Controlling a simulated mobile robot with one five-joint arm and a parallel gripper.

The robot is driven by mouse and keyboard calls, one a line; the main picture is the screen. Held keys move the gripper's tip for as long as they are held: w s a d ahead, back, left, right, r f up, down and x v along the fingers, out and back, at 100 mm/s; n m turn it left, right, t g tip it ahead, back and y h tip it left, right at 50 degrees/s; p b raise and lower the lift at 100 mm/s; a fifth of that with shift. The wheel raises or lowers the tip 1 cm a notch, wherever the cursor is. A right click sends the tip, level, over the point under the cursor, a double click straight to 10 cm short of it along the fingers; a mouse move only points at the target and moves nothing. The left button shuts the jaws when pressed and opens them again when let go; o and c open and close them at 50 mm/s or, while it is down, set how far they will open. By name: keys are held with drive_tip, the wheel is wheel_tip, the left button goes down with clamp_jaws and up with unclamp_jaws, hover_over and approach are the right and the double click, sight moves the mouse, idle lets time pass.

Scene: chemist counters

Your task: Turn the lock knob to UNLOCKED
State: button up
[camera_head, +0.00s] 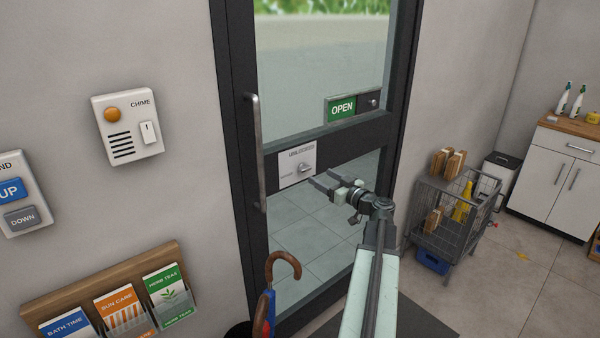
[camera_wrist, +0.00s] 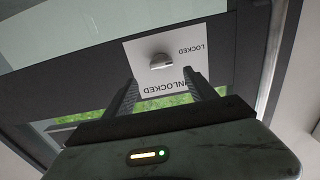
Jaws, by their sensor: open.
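The lock knob (camera_head: 303,168) is a small silvery knob on a white plate (camera_head: 286,179) on the glass door's dark middle rail. The plate reads UNLOCKED along its top and has a smaller label to the knob's left. In the wrist view the knob (camera_wrist: 161,62) shows on the plate (camera_wrist: 142,48), with LOCKED and UNLOCKED upside down. Which label the knob points to, I cannot tell. My gripper (camera_head: 322,179) is open and empty, just right of and below the knob. In the wrist view my gripper's fingers (camera_wrist: 163,84) reach toward the knob and cover part of UNLOCKED.
A vertical door handle (camera_head: 257,150) stands left of the plate. An OPEN sign (camera_head: 342,108) hangs above right. An umbrella with a curved brown handle (camera_head: 284,262) stands below. A wire cart (camera_head: 452,228) with boxes is at the right.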

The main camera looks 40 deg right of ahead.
sight(307, 169)
drive_tip(key=w, duration=0.8)
drive_tip(key=shift+d, duration=0.2)
drive_tip(key=shift+s, duration=0.1)
drive_tip(key=c, duration=1.4)
